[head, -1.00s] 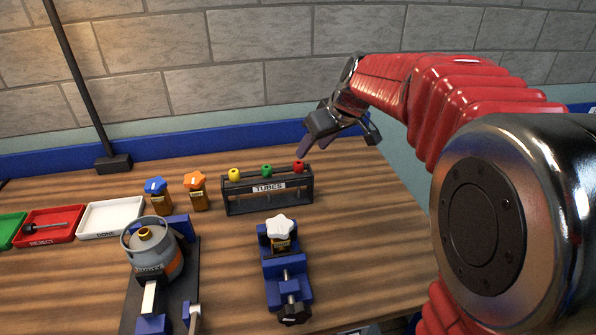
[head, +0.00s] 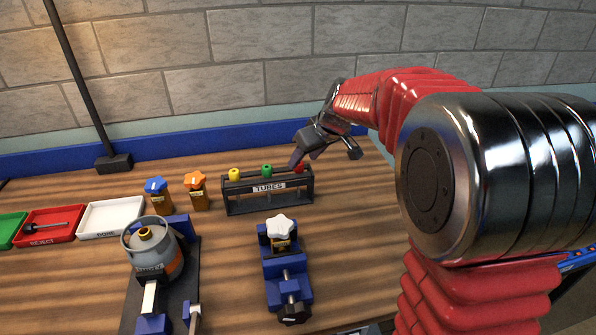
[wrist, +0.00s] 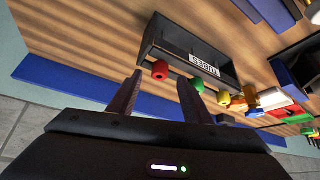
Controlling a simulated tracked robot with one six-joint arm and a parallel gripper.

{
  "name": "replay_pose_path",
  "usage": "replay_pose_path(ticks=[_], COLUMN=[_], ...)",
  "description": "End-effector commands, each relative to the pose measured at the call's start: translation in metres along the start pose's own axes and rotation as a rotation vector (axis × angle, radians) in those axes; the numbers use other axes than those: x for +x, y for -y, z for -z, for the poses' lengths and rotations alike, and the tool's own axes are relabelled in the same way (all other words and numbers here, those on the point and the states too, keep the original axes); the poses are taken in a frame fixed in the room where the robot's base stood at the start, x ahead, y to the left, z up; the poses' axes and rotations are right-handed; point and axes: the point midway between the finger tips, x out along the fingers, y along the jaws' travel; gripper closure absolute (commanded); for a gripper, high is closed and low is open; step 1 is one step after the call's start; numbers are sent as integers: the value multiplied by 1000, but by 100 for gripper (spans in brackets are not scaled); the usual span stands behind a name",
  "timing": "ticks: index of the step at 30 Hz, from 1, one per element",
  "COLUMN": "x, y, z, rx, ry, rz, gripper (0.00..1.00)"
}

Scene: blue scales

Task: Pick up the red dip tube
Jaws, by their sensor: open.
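The red dip tube (head: 299,167) stands at the right end of the dark rack marked TUBES (head: 240,206). My gripper (head: 307,158) is open, just above and partly in front of the red tube's head in the head view. In the wrist view, the red tube's head (wrist: 160,70) shows beyond and between my two open fingers (wrist: 158,95). I cannot tell whether a finger touches it. A green tube (head: 267,169) and a yellow tube (head: 234,174) stand in the same rack to its left.
A blue vise (head: 284,270) holding a white-capped bottle stands in front of the rack. Blue-capped (head: 157,201) and orange-capped (head: 197,197) bottles stand to its left. A gas canister (head: 150,262) stands front left. Trays line the far left. Tabletop right of the rack is clear.

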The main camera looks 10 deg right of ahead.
Motion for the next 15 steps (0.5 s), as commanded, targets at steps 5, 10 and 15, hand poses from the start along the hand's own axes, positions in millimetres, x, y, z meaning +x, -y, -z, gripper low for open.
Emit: replay_pose_path(ticks=[5,10,15], x=[24,36,36], y=[0,0,0], z=[2,2,2], rx=[0,0,0], ry=[1,0,0], rz=[2,1,1], gripper=[55,55,55])
